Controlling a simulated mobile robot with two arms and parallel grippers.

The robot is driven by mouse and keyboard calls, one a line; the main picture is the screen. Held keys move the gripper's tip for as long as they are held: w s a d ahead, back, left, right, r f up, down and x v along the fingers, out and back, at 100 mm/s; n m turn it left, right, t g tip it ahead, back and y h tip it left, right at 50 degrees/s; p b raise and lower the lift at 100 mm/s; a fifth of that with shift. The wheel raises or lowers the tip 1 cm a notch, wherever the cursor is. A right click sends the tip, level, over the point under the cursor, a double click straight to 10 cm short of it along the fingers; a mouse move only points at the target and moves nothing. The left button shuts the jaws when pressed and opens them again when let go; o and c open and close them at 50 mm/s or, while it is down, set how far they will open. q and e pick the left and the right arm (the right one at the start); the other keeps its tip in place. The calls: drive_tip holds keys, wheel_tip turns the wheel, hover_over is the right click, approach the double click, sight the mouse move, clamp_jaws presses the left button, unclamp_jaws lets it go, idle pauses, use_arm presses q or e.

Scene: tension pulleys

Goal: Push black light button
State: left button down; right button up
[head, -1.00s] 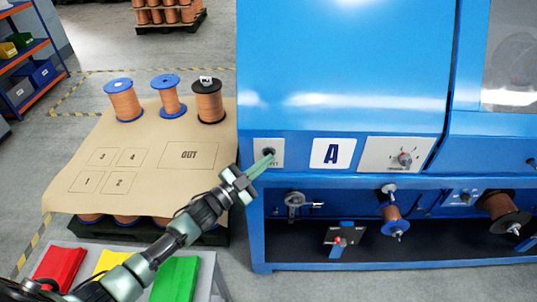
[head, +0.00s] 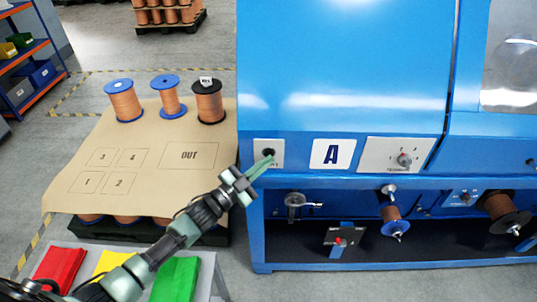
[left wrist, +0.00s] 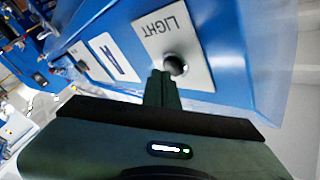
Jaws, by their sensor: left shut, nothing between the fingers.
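The black light button (head: 268,152) sits on a small grey plate (head: 277,162) at the left of the blue machine's front panel. In the left wrist view the plate reads LIGHT (left wrist: 165,27) and the dark round button (left wrist: 175,65) shows just beyond the fingertips. My left gripper (head: 269,160) is shut and empty, its tips right at the button's lower edge in the head view. The fingers (left wrist: 160,80) also show in the left wrist view, close beside the button. I cannot tell whether they touch it. My right gripper is not in view.
The blue machine (head: 340,65) fills the right, with an A label (head: 332,153) and a tension knob plate (head: 385,153). Spools hang below the panel. A pallet with brown sheet (head: 130,150) and several spools stands left.

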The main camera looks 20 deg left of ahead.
use_arm(q)
drive_tip(key=s+d+p, duration=0.1)
drive_tip(key=s+p, duration=0.1)
drive_tip(key=s, duration=0.3)
drive_tip(key=shift+s+d+p, duration=0.3)
drive_tip(key=shift+s+p, duration=0.05)
drive_tip(key=shift+s, duration=0.05)
idle(0.3)
